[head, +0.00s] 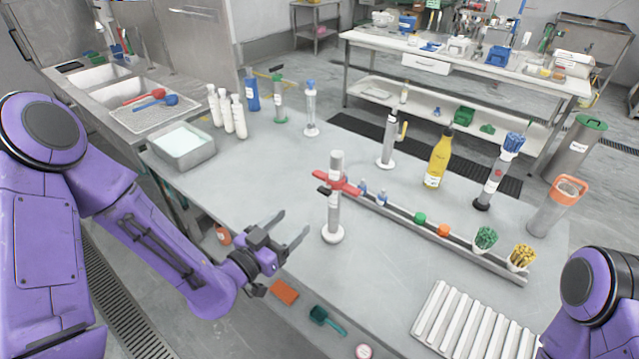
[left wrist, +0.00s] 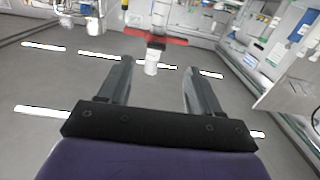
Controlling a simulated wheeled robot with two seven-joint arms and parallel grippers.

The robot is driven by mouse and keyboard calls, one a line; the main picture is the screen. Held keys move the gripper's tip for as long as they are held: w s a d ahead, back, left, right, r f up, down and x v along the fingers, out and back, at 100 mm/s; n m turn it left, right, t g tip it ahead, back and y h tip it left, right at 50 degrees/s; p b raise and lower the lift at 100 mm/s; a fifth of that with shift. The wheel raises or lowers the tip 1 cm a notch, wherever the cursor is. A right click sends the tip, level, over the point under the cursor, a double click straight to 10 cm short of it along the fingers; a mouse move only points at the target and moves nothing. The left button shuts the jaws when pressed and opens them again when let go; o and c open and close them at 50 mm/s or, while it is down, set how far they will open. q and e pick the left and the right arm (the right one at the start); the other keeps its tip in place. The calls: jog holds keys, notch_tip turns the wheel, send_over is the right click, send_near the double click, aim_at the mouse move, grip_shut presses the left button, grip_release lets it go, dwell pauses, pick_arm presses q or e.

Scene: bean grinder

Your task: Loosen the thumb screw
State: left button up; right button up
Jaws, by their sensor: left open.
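A grey upright cylinder (head: 335,213) stands on a round white base on the table. I cannot tell for certain which part is the thumb screw. My left gripper (head: 291,229) is open and empty, left of the cylinder and apart from it. In the left wrist view the red handle (left wrist: 153,39) and the pale cylinder (left wrist: 152,62) show ahead, between the open fingers (left wrist: 158,66). My right gripper is out of view.
A metal rail (head: 440,235) with small coloured parts runs right of the cylinder. A white ribbed rack (head: 475,322) lies at front right. White bottles (head: 228,112) and a metal pan (head: 182,145) stand at back left.

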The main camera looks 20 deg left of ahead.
aim_at(322, 193)
pick_arm(q)
jog(key=p+x, duration=0.1)
jog(key=x, duration=0.2)
jog(key=r+p+x, duration=0.1)
jog(key=x, duration=0.3)
jog(key=p+x, duration=0.1)
jog(key=x, duration=0.2)
jog(key=shift+w+d+r+p, duration=0.25)
jog(key=shift+p, duration=0.1)
jog(key=shift+w+d+f, duration=0.1)
jog(key=shift+w+d, duration=0.05)
jog(key=shift+w, duration=0.1)
jog(key=shift+c, duration=0.3)
jog(key=c, duration=1)
